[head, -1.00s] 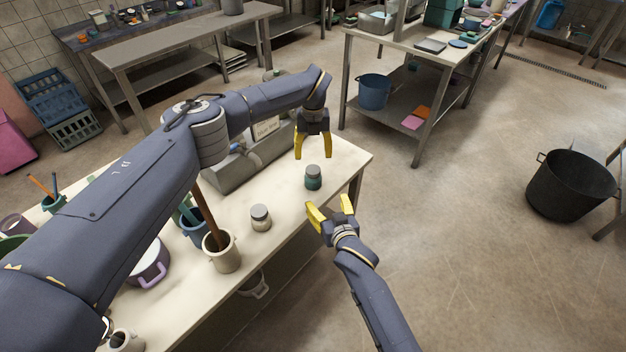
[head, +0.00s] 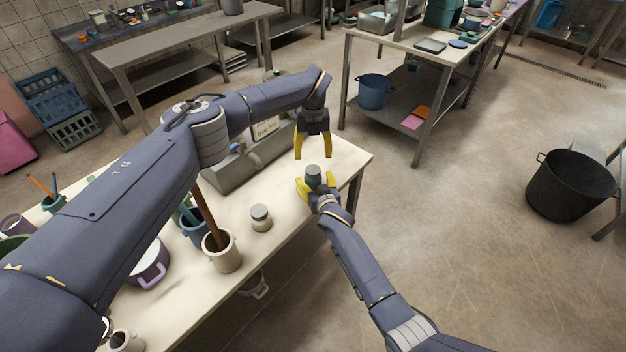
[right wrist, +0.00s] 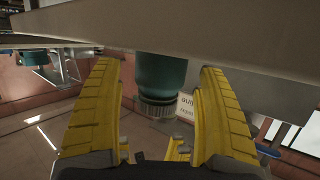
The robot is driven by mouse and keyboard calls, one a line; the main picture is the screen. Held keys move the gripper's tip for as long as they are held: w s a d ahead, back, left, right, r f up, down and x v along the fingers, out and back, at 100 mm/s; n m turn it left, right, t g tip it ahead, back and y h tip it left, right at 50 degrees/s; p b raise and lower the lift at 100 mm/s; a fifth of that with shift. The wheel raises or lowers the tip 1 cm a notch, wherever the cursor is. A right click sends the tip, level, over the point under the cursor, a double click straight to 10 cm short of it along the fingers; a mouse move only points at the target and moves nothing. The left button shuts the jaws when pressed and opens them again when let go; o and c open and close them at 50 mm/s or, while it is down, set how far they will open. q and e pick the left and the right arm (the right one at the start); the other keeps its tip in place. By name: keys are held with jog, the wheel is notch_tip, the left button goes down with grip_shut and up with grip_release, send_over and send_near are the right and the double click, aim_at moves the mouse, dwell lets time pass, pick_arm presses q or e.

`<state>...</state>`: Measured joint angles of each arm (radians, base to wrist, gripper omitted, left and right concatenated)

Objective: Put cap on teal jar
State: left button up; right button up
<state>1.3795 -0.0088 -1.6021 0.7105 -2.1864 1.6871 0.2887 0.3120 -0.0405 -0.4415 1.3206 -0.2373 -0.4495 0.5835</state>
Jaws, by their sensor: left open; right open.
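The teal jar (head: 314,184) stands upright near the far right end of the cream table. A grey cap (head: 313,170) is on its top; I cannot tell how firmly it sits. In the right wrist view, turned upside down, the jar (right wrist: 160,75) hangs from the table with the ridged grey cap (right wrist: 158,106) at its lower end. My right gripper (head: 316,183) is open, one finger on each side of the jar, with gaps in the right wrist view (right wrist: 159,72). My left gripper (head: 313,156) is open and empty, pointing down above and behind the jar.
A cream mug (head: 222,252) holding a brown stick is farther left. A grey bin with a label (head: 235,168) lies behind. The table (head: 285,235) is clear around the pale jar.

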jog(key=shift+x, duration=1.05)
grip_shut()
pick_arm(q)
jog(key=shift+c, duration=0.5)
jog(key=n, duration=0.5)
jog(key=shift+n, duration=0.4)
jog(key=shift+c, duration=0.5)
jog(key=n, duration=1.1)
jog(key=shift+n, duration=0.4)
pick_arm(e)
jog(key=shift+f, duration=0.1)
pick_arm(q)
jog(key=n, duration=0.4)
jog(key=shift+n, duration=0.4)
